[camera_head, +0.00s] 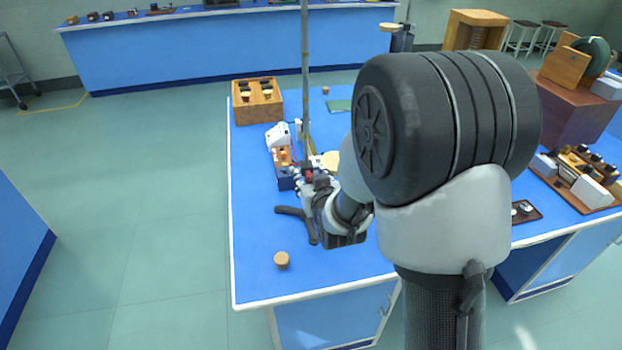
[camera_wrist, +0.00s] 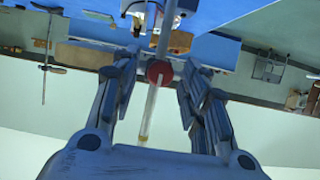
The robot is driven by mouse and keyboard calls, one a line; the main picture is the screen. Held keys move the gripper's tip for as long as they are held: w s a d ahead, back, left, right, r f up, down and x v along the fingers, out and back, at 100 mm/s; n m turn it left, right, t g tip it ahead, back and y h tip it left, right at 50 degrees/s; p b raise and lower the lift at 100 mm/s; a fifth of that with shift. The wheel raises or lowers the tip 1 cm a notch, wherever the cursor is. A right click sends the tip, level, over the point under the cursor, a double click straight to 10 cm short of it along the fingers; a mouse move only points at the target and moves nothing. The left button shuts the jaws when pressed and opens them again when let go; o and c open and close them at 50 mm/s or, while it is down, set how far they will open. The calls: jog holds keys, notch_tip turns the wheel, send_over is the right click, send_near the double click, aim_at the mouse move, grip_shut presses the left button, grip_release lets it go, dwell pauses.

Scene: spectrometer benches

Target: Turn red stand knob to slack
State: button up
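The red knob (camera_wrist: 159,72) is a round ball on the stand, in the wrist view between my fingertips. A small red patch of it shows in the head view (camera_head: 308,171). The stand's upright rod (camera_head: 305,75) rises from the blue bench; in the wrist view a pale rod (camera_wrist: 148,115) runs past the knob. My gripper (camera_wrist: 160,68) is open, with one finger on each side of the knob and narrow gaps visible. In the head view my gripper (camera_head: 309,184) is at the stand, and my arm hides part of the bench. The knob's turn position cannot be told.
The blue bench (camera_head: 255,215) holds a wooden box (camera_head: 257,101), a white-topped instrument (camera_head: 279,137), a dark bent object (camera_head: 297,216) and a cork-like cylinder (camera_head: 282,260). A wooden tray of parts (camera_head: 568,205) lies right. The bench's left front is mostly clear.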

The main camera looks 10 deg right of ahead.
grip_shut()
dwell(0.3)
jog(key=n+h, duration=0.2)
jog(key=n, duration=0.1)
jog(key=shift+a, duration=0.25)
jog(key=n+h, duration=0.1)
jog(key=n, duration=0.1)
jog(key=n+h, duration=0.1)
jog(key=n, duration=0.1)
jog(key=shift+w+a+f+t+h, duration=0.1)
jog(key=shift+a+f+t+h, duration=0.05)
jog(key=shift+t+h, duration=0.2)
jog(key=n, duration=0.1)
jog(key=n+t+h, duration=0.1)
jog(key=n, duration=0.1)
jog(key=n+t+h, duration=0.1)
jog(key=n, duration=0.1)
jog(key=shift+f, duration=0.25)
jog(key=n+t, duration=0.1)
jog(key=n, duration=0.1)
jog(key=n+t, duration=0.1)
jog(key=n, duration=0.2)
jog(key=shift+f+n, duration=0.2)
jog(key=shift+n, duration=0.4)
